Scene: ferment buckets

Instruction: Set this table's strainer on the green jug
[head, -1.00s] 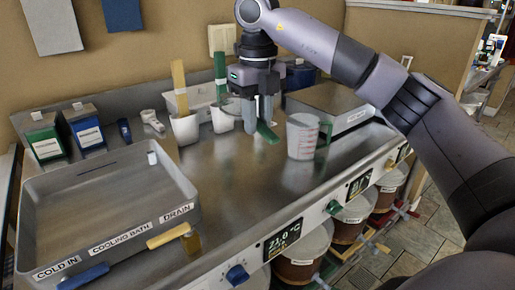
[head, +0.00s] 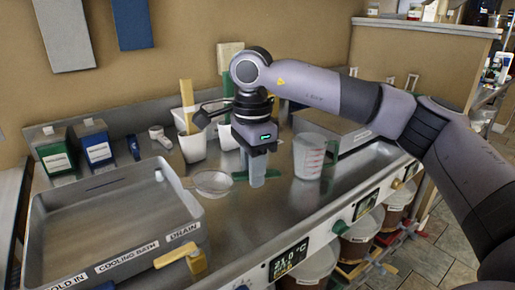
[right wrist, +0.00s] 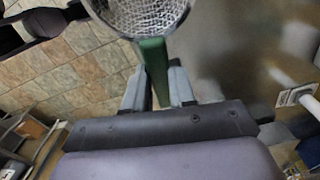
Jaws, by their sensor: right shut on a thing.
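The strainer (head: 212,184) has a round wire-mesh bowl and a green handle (head: 268,173). My right gripper (head: 258,182) points down with its fingers shut on this handle, and the bowl sticks out to the left over the steel worktop. In the right wrist view the handle (right wrist: 153,68) runs between the two fingers, and part of the mesh bowl (right wrist: 145,14) shows beyond them. The green jug (head: 309,158), clear with red markings, stands upright to the right of the gripper, apart from the strainer. Its green handle is on its right side. My left gripper is not in view.
A steel cooling bath (head: 58,200) fills the left of the worktop. White cups (head: 192,147) with upright utensils stand behind the gripper. A green box (head: 55,158) and a blue box (head: 94,147) are at the back left. A flat grey appliance (head: 345,137) stands behind the jug.

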